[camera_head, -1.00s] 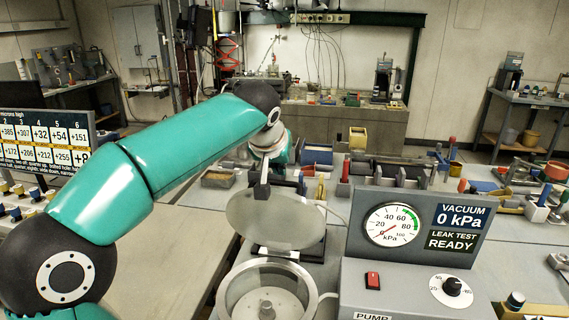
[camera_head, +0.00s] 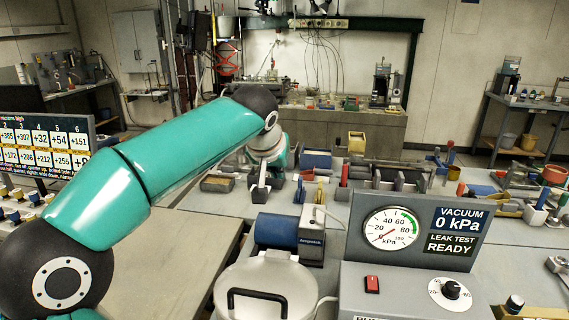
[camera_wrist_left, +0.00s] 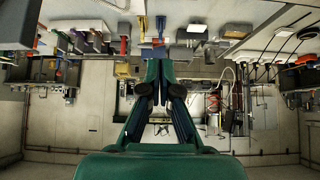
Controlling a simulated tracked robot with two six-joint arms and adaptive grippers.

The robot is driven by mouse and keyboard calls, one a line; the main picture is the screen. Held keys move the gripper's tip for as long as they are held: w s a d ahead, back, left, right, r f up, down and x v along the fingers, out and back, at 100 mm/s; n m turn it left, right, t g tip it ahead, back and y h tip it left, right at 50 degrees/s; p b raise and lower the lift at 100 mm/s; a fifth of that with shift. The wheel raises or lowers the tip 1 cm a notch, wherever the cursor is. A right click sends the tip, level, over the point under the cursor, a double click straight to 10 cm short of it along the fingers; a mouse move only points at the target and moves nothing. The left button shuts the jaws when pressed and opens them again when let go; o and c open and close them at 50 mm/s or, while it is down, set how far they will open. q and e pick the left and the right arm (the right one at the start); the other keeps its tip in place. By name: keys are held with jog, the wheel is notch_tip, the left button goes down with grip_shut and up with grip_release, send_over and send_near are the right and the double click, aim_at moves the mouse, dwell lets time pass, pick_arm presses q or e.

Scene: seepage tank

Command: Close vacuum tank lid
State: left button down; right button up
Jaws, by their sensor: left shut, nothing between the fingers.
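The pale round tank lid (camera_head: 300,280) lies flat over the vacuum tank at the bottom of the head view, its black handle (camera_head: 257,293) on top. The lid covers the tank's opening and the inside is hidden. The seam between lid and rim cannot be made out. My left gripper (camera_head: 261,186) is beyond the tank, apart from the lid, at the end of my teal arm. Its fingers (camera_wrist_left: 153,68) are shut and empty in the left wrist view. My right gripper is not in view.
The gauge panel (camera_head: 465,216), reading 0 kPa and READY, and the pump box (camera_head: 410,290) stand right of the tank. A blue cylindrical motor (camera_head: 275,231) sits behind it. Parts bins and tools crowd the bench beyond. Bare bench (camera_head: 185,250) lies to the left.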

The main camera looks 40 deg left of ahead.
pick_arm(q)
jog(key=shift+r, duration=0.1)
dwell(0.3)
jog(key=s+d+f+b, duration=0.1)
jog(key=s+d, duration=0.3)
jog(key=s, duration=0.4)
jog(key=shift+d+f+b, duration=0.25)
jog(key=shift+f+b, duration=0.05)
jog(key=shift+b, duration=0.2)
jog(key=shift+s, duration=0.1)
